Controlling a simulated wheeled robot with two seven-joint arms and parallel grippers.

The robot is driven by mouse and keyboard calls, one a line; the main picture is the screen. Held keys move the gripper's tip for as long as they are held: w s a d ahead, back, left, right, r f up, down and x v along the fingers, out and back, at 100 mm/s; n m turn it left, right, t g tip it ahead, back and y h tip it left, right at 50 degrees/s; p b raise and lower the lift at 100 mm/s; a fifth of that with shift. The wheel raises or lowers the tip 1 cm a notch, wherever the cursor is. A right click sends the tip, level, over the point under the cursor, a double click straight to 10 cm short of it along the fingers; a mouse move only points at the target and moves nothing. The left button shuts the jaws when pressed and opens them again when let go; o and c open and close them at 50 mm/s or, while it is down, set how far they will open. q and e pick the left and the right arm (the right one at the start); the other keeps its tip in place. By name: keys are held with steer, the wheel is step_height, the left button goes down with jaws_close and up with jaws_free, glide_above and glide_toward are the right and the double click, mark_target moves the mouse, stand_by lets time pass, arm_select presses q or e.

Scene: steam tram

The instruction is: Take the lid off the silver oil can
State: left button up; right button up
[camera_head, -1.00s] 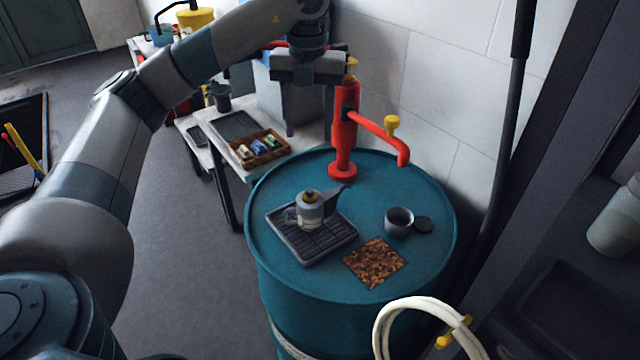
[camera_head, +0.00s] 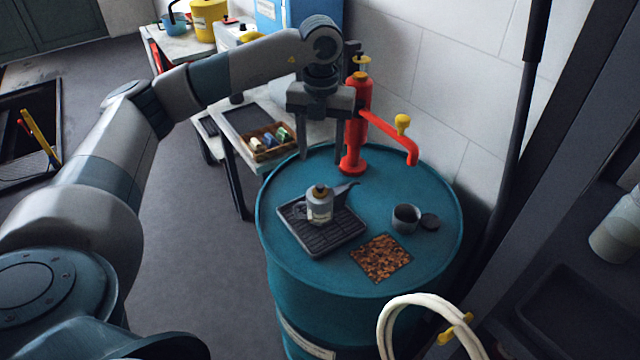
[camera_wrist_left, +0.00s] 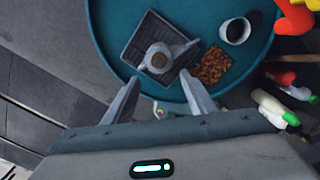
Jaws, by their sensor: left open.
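The silver oil can (camera_head: 319,209) stands upright on a dark ribbed tray (camera_head: 335,240) on top of the teal drum (camera_head: 440,235). My right gripper is not in view.
A red pump (camera_head: 357,130) with a spout stands at the drum's back edge, close to my left gripper. A white hose (camera_head: 390,325) is in front.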

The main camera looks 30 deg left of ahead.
mark_target(320, 184)
arm_select(q)
step_height(320, 184, down, 4)
steer(key=shift+p, duration=0.7)
steer(key=shift+f, duration=0.6)
steer(key=shift+f+p, duration=0.85)
steer(key=shift+p, duration=0.35)
step_height(320, 184, down, 3)
steer(key=shift+a+r+p, duration=0.1)
steer(key=shift+p, duration=0.65)
steer(key=shift+w+f, duration=0.1)
steer(key=shift+f, duration=0.25)
steer(key=shift+c, duration=0.5)
